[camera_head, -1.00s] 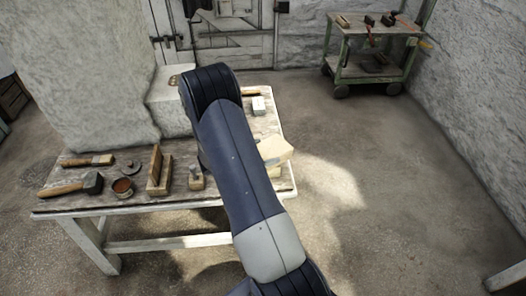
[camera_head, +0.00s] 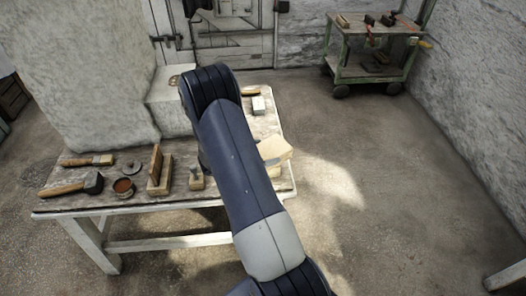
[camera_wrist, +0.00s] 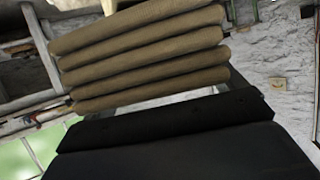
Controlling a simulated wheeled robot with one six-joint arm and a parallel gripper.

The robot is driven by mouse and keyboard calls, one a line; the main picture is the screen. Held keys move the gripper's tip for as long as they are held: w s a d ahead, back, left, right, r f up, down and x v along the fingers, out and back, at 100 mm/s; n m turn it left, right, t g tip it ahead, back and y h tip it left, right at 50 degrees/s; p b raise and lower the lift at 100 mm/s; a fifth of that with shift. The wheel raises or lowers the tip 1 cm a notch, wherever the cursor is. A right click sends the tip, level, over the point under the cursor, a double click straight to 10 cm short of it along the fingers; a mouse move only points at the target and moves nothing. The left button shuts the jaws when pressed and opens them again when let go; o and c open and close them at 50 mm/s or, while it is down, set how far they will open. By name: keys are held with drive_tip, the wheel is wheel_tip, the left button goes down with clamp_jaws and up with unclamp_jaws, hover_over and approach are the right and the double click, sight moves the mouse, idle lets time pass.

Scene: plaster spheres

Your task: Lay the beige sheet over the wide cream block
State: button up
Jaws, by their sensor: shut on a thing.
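The beige sheet (camera_wrist: 145,55) shows in the wrist view as a stack of thick, rounded folds across the front of my gripper (camera_wrist: 165,118). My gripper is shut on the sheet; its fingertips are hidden. In the head view my gripper is hidden behind my arm. A pale cream piece (camera_head: 276,148) shows just right of my arm, by the table's right edge. It looks flat-topped and angled, and I cannot tell whether it is the wide cream block or part of the sheet. Its left part is hidden by my arm.
The wooden table (camera_head: 190,203) carries a mallet (camera_head: 72,185), a brush (camera_head: 87,160), a small pot (camera_head: 123,187), a wooden piece with an upright (camera_head: 159,172) and a white block (camera_head: 258,105). A large stone mass stands at its back left. A green cart (camera_head: 370,72) stands far right. Floor between is clear.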

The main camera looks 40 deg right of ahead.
drive_tip(key=shift+f+b, duration=0.45)
drive_tip(key=shift+f, duration=0.2)
idle(0.3)
drive_tip(key=o, duration=0.9)
drive_tip(key=shift+r, duration=0.1)
drive_tip(key=shift+r+p, duration=1.7)
drive_tip(key=shift+r, duration=0.15)
